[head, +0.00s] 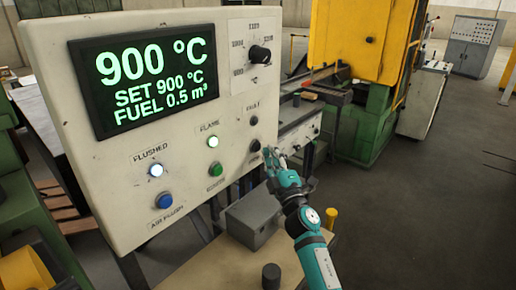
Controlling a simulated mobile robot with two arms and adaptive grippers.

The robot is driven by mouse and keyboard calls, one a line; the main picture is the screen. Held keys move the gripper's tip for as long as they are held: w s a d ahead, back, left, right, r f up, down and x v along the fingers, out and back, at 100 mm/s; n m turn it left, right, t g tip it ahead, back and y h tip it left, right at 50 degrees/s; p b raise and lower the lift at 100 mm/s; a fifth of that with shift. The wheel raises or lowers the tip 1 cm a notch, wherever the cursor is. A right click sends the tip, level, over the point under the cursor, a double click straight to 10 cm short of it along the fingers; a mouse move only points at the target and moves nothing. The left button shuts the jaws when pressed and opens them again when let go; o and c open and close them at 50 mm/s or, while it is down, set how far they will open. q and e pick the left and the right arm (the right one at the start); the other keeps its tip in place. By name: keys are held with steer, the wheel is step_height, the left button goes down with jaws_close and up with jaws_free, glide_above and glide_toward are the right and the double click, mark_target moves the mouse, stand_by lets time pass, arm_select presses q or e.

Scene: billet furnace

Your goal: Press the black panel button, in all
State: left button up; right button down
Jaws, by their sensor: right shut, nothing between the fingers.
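The black button (255,146) is on the lower right of the white control panel (120,205), below a dark round lamp (254,120) under the label FAULT. My right gripper (269,153) is shut and empty. Its fingertips are right beside the black button, just to its right in the picture. I cannot tell whether they touch it. My left gripper is not in view.
The panel has a display (145,80) reading 900 °C, a black selector knob (260,54), a green button (216,169) and a blue button (164,201). A grey box (252,218) is below the panel. Yellow-green machinery (365,75) stands behind; floor at right is open.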

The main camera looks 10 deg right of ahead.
stand_by(0.8)
steer(key=shift+w+a, duration=0.25)
steer(key=shift+w, duration=0.1)
steer(key=shift+w+a+b, duration=0.25)
steer(key=shift+w+b, duration=0.05)
steer(key=shift+b, duration=0.25)
stand_by(0.5)
steer(key=shift+r, duration=0.1)
steer(key=shift+s+d+p, duration=0.45)
steer(key=shift+s+d, duration=0.05)
steer(key=shift+s, duration=0.15)
steer(key=s+d+p, duration=0.1)
steer(key=s, duration=0.1)
steer(key=s+d+p, duration=0.1)
steer(key=s+d, duration=0.1)
stand_by(0.6)
